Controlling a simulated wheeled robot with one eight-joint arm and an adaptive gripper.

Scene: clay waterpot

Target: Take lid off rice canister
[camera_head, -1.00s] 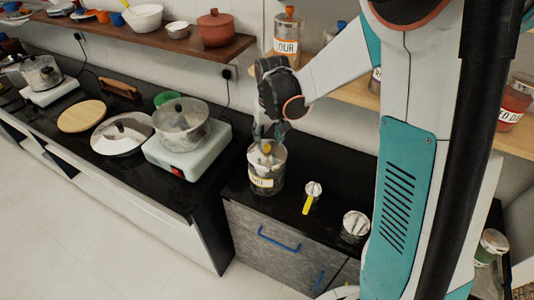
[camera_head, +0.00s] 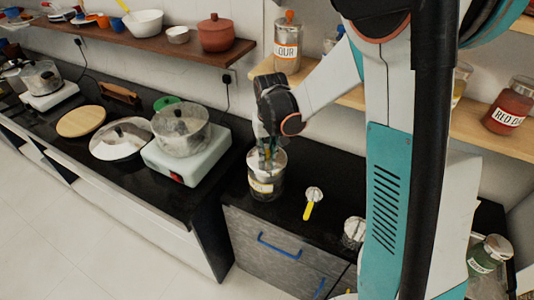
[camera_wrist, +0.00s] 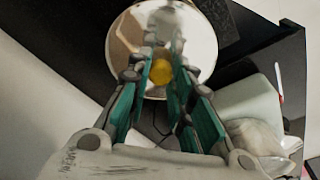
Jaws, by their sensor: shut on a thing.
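The rice canister (camera_head: 264,189) is a clear jar with a cream label, only partly readable, standing upright on the black counter. Its shiny round metal lid (camera_head: 278,160) sits on top. In the wrist view the lid (camera_wrist: 203,50) fills the upper middle, with a round yellow knob (camera_wrist: 161,71) at its centre. My gripper (camera_head: 267,158) points down over the lid from above. In the wrist view my gripper (camera_wrist: 162,50) has its green-padded fingers on both sides of the yellow knob, shut on it. The lid appears seated on the jar.
A yellow-handled scoop (camera_head: 309,208) and a metal-lidded jar (camera_head: 354,231) lie to the right on the counter. A white stove (camera_head: 187,160) with a glass-lidded pot (camera_head: 181,127) stands left. A shelf above holds a flour canister (camera_head: 287,46). Some counter between is bare.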

